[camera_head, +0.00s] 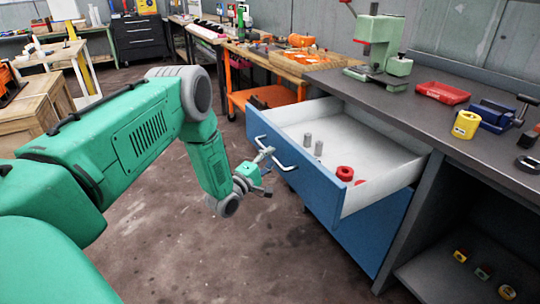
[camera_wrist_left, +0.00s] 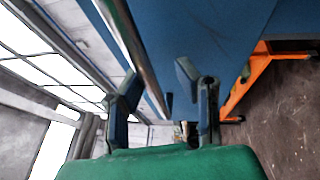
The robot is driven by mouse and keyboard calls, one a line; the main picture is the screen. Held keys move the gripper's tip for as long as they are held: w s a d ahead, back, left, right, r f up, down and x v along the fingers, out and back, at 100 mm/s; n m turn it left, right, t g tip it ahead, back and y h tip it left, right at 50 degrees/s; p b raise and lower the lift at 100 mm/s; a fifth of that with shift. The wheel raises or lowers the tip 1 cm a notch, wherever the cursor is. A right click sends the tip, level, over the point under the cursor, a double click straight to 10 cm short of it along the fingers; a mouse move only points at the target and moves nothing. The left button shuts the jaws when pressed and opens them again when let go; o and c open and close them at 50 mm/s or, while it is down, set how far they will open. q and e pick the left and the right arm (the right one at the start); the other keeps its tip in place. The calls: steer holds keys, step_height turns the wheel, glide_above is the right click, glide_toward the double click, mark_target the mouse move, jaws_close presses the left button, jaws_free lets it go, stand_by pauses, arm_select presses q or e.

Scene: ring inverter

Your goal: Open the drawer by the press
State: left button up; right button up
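The blue drawer (camera_head: 292,172) under the workbench is pulled well out, with its white inside showing. Its pale bar handle (camera_head: 284,166) is on the front face. My left gripper (camera_head: 266,156) is right at the handle, outside the drawer. In the left wrist view my left gripper's two fingers (camera_wrist_left: 158,84) are spread apart, and the handle bar (camera_wrist_left: 133,50) runs between or just beside them; contact cannot be told. The green press (camera_head: 380,40) stands on the bench above and behind the drawer. My right gripper is not in view.
Two grey cylinders (camera_head: 308,140) and red ring parts (camera_head: 345,173) lie in the drawer. A red tray (camera_head: 443,92), a yellow ring part (camera_head: 466,124) and a blue vise (camera_head: 492,115) are on the bench. The floor (camera_head: 230,260) before the drawer is clear.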

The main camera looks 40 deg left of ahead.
arm_select(q)
steer(key=shift+w+a+r, duration=0.1)
steer(key=shift+r, duration=0.15)
steer(key=s+f, duration=0.2)
steer(key=s, duration=0.9)
steer(key=shift+s+f, duration=0.2)
steer(key=shift+s, duration=0.15)
steer(key=s+d+f+m+g+h, duration=0.1)
steer(key=s+d+f+m+g, duration=0.3)
steer(key=d, duration=0.3)
steer(key=s+d+f+m+g+h, duration=0.1)
steer(key=d+f+m+g, duration=0.3)
steer(key=d+f, duration=0.25)
steer(key=s+d+m+g, duration=0.2)
steer(key=s+m+g, duration=0.1)
steer(key=s, duration=0.5)
steer(key=s+d+f+m+g+y, duration=0.1)
steer(key=s+m+g, duration=0.3)
steer(key=s, duration=0.4)
steer(key=s+d+f+m+g+y+p, duration=0.1)
steer(key=s+d+m+g, duration=0.2)
steer(key=s, duration=0.5)
steer(key=shift+s+d+m+g, duration=0.2)
steer(key=shift+m+g, duration=0.4)
steer(key=shift+m, duration=0.2)
